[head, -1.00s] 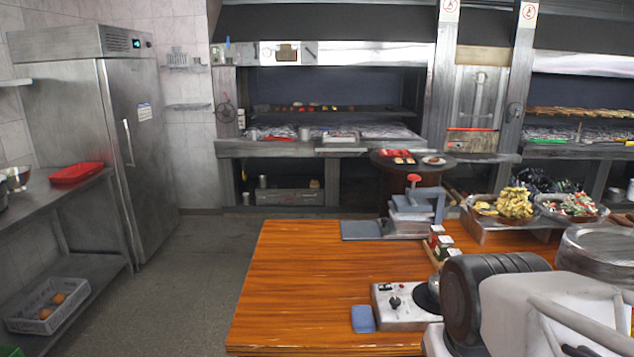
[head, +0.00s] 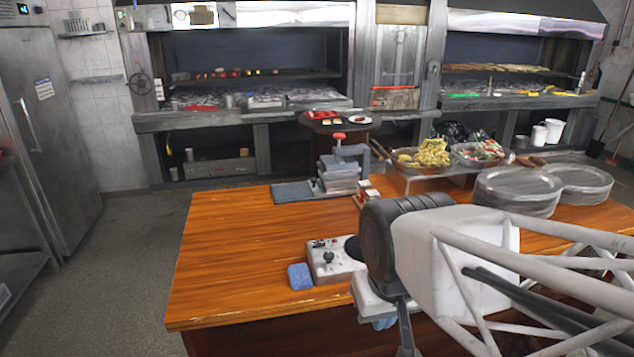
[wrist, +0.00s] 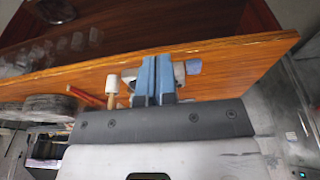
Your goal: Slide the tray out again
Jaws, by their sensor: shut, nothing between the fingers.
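My gripper (wrist: 155,80) shows in the wrist view as two blue fingers shut together with nothing between them, near the wooden table's edge. In the head view my arm covers most of it. I cannot tell for sure which tray is the task's. A long grey metal tray-like box (head: 218,168) sits low under the left grill, far from my gripper. A small red tray (head: 322,115) with food lies on the round dark stand behind the table. My gripper touches neither of these.
The wooden table (head: 235,240) has a clear left part. On it are a white control box (head: 330,260), a blue pad (head: 300,276), a grey press (head: 340,175), food bowls (head: 425,160) and stacked metal plates (head: 515,190). Open floor (head: 120,250) lies left of it.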

